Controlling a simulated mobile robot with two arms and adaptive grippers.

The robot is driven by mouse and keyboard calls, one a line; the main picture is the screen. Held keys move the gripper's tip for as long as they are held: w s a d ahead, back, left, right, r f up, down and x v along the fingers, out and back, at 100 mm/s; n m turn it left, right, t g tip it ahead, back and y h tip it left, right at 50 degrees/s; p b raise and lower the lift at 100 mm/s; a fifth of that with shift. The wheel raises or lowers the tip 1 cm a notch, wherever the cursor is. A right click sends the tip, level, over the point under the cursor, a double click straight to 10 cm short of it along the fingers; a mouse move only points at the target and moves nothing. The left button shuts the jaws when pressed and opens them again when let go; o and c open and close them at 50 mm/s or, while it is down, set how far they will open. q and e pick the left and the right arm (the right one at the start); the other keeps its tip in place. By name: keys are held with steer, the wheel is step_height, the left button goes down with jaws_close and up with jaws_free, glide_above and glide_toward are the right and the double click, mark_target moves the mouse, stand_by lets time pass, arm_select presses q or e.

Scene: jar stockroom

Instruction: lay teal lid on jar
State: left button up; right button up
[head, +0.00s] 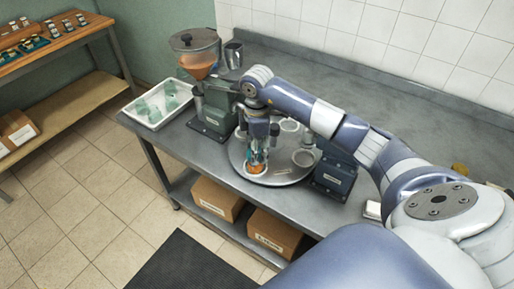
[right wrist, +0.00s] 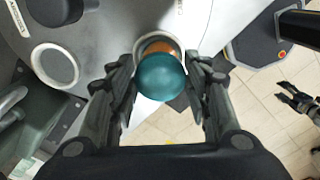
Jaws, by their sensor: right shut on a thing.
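My right gripper (right wrist: 161,85) is shut on the teal lid (right wrist: 161,78), a round cap held between its two fingertips. In the right wrist view the lid overlaps the jar (right wrist: 158,44), whose pale rim and orange contents show just beyond it. In the head view the jar (head: 256,168) stands at the front edge of the grey turntable, with my right gripper (head: 260,150) right above it. I cannot tell whether lid and rim touch. My left gripper (right wrist: 286,92) shows small at the right of the right wrist view, open and empty over the floor.
The round turntable (head: 285,177) has pale ring-shaped places (head: 303,158) around it. A hopper with orange contents (head: 197,60) and a white tray of teal lids (head: 158,103) stand to the left. A dark box (head: 335,173) is at the right. The bench behind is mostly clear.

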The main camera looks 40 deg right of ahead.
steer(key=shift+f, duration=0.6)
stand_by(1.6)
steer(key=o, duration=0.8)
steer(key=o, duration=0.4)
steer(key=shift+r+p, duration=2.5)
steer(key=shift+r, duration=1)
